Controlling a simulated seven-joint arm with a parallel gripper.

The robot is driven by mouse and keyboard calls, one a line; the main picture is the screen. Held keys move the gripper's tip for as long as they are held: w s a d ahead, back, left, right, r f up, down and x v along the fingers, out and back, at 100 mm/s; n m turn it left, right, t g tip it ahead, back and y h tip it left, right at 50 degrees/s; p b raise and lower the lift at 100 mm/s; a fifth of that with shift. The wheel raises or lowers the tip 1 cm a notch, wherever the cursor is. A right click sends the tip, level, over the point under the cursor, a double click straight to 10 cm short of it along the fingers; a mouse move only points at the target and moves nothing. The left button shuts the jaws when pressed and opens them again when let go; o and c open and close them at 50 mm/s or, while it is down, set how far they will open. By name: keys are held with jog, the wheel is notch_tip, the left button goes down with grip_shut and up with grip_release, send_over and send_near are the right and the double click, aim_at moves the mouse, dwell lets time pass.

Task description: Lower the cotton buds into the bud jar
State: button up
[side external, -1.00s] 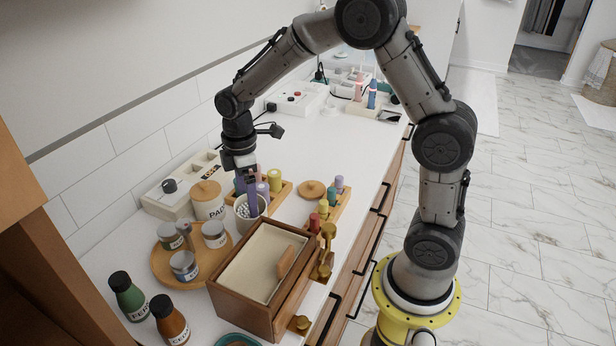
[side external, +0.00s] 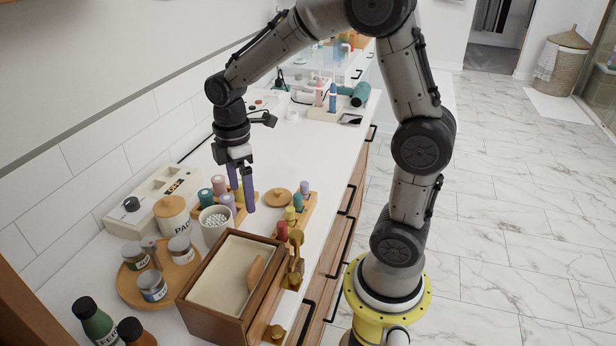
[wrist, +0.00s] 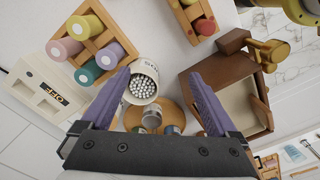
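The bud jar (side external: 214,228) is a white round jar standing upright on the counter. Its mouth is filled with the white tips of the cotton buds (side external: 214,219). The wrist view shows the jar (wrist: 149,69) from above, with the bundle of cotton buds (wrist: 142,87) standing inside it. My gripper (side external: 243,200) is open, with its two purple fingers apart. It hangs above the counter near the jar and looks clear of it. In the wrist view the fingers of my gripper (wrist: 159,75) are spread wide with nothing held between them.
A wooden-sided box (side external: 196,300) stands in front of the jar. A round wooden tray (side external: 127,288) with small jars is at its left. A lidded canister (side external: 172,216) and wooden racks with coloured bottles (side external: 288,222) stand close by.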

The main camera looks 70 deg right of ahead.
jog(key=f, duration=1)
jog(key=shift+s+d+f, duration=0.1)
jog(key=shift+s+f, duration=0.2)
jog(key=shift+f, duration=0.1)
jog(key=shift+w+r, duration=0.2)
jog(key=shift+r, duration=0.15)
notch_tip(320, 180, up, 16)
jog(key=s+a+r+t, duration=0.1)
jog(key=a, duration=0.1)
jog(key=s+a+r+m+t, duration=0.2)
jog(key=s+m+t, duration=0.2)
jog(key=s+m, duration=0.6)
jog(key=s, duration=0.5)
jog(key=shift+a+t, duration=0.2)
jog(key=shift+t, duration=0.1)
